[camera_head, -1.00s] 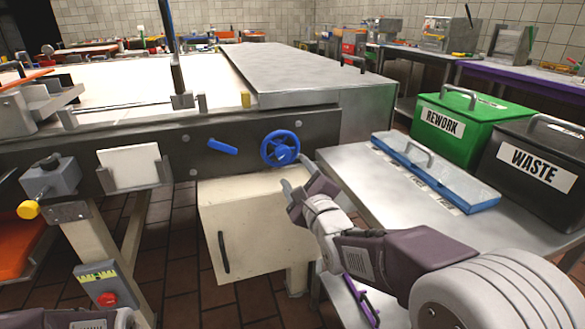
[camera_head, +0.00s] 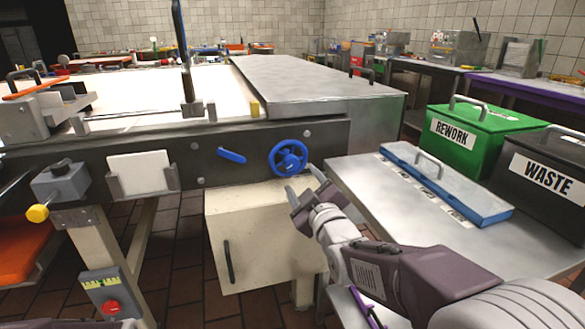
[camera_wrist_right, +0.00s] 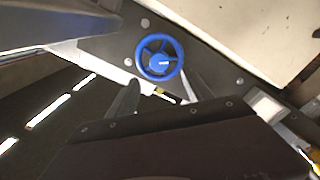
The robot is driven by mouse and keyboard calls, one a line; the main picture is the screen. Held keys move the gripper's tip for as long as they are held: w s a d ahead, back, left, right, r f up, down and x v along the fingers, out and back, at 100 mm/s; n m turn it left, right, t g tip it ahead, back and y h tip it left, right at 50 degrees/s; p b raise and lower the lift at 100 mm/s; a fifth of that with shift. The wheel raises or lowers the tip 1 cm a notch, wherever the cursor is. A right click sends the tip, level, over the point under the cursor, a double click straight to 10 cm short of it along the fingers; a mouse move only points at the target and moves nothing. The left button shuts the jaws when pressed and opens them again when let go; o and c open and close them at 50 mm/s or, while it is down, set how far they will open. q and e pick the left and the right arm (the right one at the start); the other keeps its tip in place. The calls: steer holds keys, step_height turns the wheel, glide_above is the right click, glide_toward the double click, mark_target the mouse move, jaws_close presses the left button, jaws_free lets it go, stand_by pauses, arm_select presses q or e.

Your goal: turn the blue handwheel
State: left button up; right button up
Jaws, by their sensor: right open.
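The blue handwheel (camera_head: 288,157) is mounted on the dark front rail of the long machine, right of a blue lever handle (camera_head: 231,155). My right gripper (camera_head: 303,181) is open and empty, just below and slightly right of the wheel in the head view, its fingers pointing up toward it. In the right wrist view the handwheel (camera_wrist_right: 160,57) shows whole, with its spokes and hub, beyond and between the two fingertips (camera_wrist_right: 162,83). No finger visibly grips the rim; whether one touches it I cannot tell. My left gripper is not in view.
A cream cabinet (camera_head: 262,232) stands under the rail. A steel side table (camera_head: 385,205) carries a blue tray-like piece (camera_head: 445,183), the green REWORK bin (camera_head: 478,137) and the black WASTE bin (camera_head: 545,170). A white plate (camera_head: 140,173) sits in a holder left of the lever.

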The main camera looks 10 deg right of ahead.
mark_target(292, 164)
steer(key=w+b, duration=0.2)
steer(key=w, duration=0.6)
steer(key=shift+w+a+f, duration=0.1)
steer(key=shift+w+f, duration=0.05)
steer(key=shift+w, duration=0.4)
jaws_close()
